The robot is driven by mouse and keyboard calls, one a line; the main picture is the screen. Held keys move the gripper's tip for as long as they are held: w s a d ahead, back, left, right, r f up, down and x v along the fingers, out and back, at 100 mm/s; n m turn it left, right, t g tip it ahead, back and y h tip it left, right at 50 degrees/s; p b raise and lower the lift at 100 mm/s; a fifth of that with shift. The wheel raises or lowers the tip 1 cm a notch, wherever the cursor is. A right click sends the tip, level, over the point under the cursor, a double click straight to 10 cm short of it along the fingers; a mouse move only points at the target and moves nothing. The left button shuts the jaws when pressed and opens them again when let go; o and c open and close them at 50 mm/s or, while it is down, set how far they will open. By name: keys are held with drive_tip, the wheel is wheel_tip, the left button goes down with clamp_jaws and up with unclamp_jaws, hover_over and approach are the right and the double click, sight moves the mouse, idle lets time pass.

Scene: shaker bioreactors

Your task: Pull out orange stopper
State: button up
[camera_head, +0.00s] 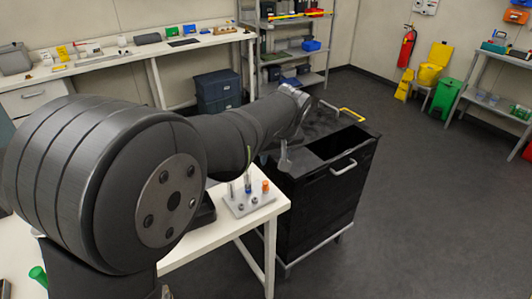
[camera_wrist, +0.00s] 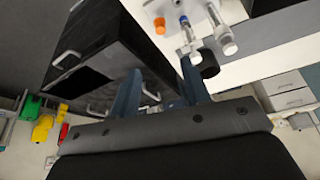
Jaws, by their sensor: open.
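The orange stopper (camera_head: 266,186) stands upright at the right end of a small grey rack (camera_head: 237,210) on the white bench. It also shows in the wrist view (camera_wrist: 159,25), near the top, beyond my fingertips. Beside it is a blue-marked piece (camera_head: 248,189), also in the wrist view (camera_wrist: 183,20). My gripper (camera_wrist: 160,78) is open, its two blue-grey fingers apart with nothing held between them. The stopper lies apart from both fingers. In the head view, my arm hides most of the gripper.
Clear tube-like parts (camera_wrist: 228,42) and a black cylinder (camera_wrist: 210,70) are close to my right-hand finger in the wrist view. A black cart (camera_head: 322,205) with an open top stands right beside the bench (camera_head: 225,228). Open floor lies farther right.

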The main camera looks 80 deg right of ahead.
sight(266, 183)
drive_tip(key=x, duration=1.7)
drive_tip(key=shift+w, duration=0.1)
clamp_jaws()
drive_tip(key=shift+d+r, duration=0.1)
drive_tip(key=shift+r, duration=0.2)
drive_tip(key=shift+r, duration=0.4)
drive_tip(key=shift+r, duration=0.2)
drive_tip(key=shift+r, duration=0.35)
drive_tip(key=shift+r, duration=0.25)
